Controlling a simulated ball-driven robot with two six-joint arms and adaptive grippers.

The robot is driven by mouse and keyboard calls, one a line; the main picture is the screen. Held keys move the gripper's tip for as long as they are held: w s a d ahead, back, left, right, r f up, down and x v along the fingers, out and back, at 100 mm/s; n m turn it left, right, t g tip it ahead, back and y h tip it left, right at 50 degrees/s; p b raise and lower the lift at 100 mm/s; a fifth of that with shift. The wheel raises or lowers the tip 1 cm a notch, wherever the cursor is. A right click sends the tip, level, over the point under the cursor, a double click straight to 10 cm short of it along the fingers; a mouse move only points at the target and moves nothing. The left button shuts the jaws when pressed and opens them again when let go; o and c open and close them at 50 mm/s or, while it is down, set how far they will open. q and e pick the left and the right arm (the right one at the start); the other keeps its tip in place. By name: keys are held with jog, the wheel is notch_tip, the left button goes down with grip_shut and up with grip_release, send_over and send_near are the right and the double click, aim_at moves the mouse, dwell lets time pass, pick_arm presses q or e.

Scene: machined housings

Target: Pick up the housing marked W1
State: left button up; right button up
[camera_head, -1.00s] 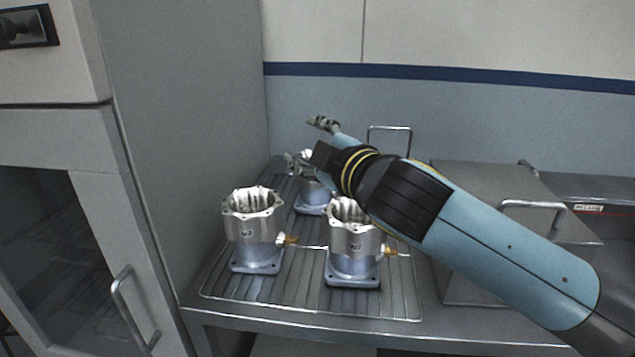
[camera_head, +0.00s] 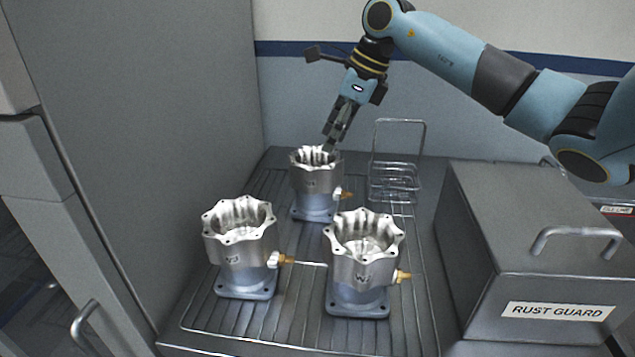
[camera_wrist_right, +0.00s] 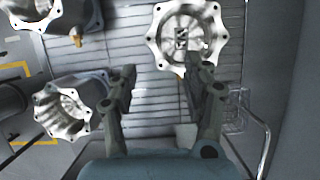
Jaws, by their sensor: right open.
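Three metal housings with scalloped open tops stand upright on a wire shelf rack. The back housing (camera_head: 314,184) has a mark too small to read surely; I take it as W1, since the front left housing (camera_head: 240,248) seems to read W3 and the front right housing (camera_head: 362,268) W2. My right gripper (camera_head: 333,138) points down just above the back housing's rim, open and empty. In the right wrist view, the open fingers (camera_wrist_right: 160,72) show with a housing's scalloped rim (camera_wrist_right: 160,48) just beyond them, apparently the back one. My left gripper is out of view.
A wire basket (camera_head: 395,180) stands right of the back housing. A grey box labelled RUST GUARD (camera_head: 520,255) with a handle fills the right side. A grey cabinet wall (camera_head: 165,130) bounds the left. Brass fittings (camera_head: 403,276) stick out from the housings' sides.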

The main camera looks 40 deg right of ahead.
aim_at(313, 167)
jog(key=x, duration=0.3)
jog(key=shift+w+a+f, duration=0.1)
jog(key=shift+w+a, duration=0.05)
jog(key=p+x, duration=0.1)
jog(key=x, duration=0.1)
jog(key=a+p+x, duration=0.1)
jog(key=x, duration=0.1)
jog(key=shift+w, duration=0.15)
jog(key=shift+w+f+p, duration=0.15)
jog(key=shift+f+p, duration=0.15)
jog(key=shift+f, duration=0.2)
grip_shut()
jog(key=shift+r, duration=0.1)
